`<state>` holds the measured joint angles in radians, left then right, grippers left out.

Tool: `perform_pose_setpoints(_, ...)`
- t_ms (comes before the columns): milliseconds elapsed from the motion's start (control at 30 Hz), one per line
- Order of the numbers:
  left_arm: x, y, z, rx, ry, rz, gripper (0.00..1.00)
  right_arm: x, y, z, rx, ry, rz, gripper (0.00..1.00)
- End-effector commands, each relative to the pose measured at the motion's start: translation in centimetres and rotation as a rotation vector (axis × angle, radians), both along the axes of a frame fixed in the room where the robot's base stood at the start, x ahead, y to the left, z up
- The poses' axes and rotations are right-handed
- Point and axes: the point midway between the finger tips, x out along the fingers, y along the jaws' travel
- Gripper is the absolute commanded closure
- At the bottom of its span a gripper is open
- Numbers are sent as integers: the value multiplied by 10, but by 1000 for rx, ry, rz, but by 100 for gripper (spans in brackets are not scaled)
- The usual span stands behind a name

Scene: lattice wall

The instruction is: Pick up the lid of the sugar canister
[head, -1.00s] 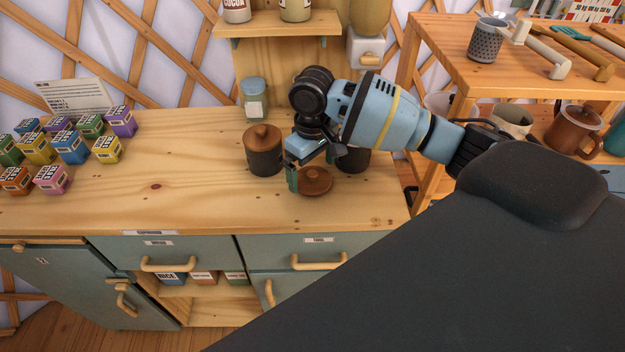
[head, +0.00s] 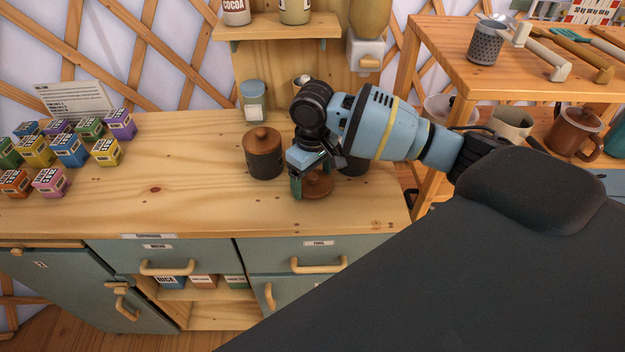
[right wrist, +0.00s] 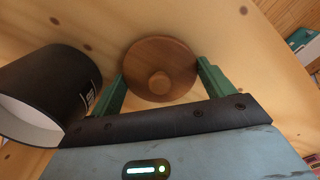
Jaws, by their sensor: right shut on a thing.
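The round brown wooden lid (head: 318,187) with a small knob lies at the counter's front right, partly hidden by my right gripper (head: 308,180). The right wrist view shows the lid (right wrist: 160,55) between the green fingers of that gripper (right wrist: 160,80), which is shut on it. Whether the lid is clear of the counter is hard to tell. A dark canister (head: 352,165) without a lid stands just behind, mostly hidden by my arm. In the right wrist view this canister (right wrist: 50,90) shows a pale inside and a label too small to read. My left gripper is out of view.
A lidded dark canister (head: 264,160) stands close left of the gripper. A glass jar (head: 253,100) stands behind, below a shelf (head: 280,24). Several colored boxes (head: 70,148) fill the counter's left. The counter (head: 180,200) between is clear. A wooden rack (head: 455,55) stands right.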

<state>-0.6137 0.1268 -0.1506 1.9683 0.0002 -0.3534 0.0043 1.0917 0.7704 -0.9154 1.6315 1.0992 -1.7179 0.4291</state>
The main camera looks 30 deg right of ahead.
Motion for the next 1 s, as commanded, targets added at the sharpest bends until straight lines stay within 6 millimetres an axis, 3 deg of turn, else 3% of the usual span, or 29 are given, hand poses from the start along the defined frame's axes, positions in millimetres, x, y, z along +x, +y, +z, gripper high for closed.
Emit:
perform_pose_setpoints(233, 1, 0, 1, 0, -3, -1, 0, 1, 0, 13, 0, -2, 0, 41)
perform_pose_setpoints(433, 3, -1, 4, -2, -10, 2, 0, 0, 2, 39, 2, -1, 2, 41)
perform_pose_setpoints(800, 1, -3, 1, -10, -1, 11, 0, -2, 96, 44, 5, 2, 6, 41)
perform_pose_setpoints(1000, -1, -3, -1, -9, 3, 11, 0, -3, 135, 47, 3, 2, 2, 41)
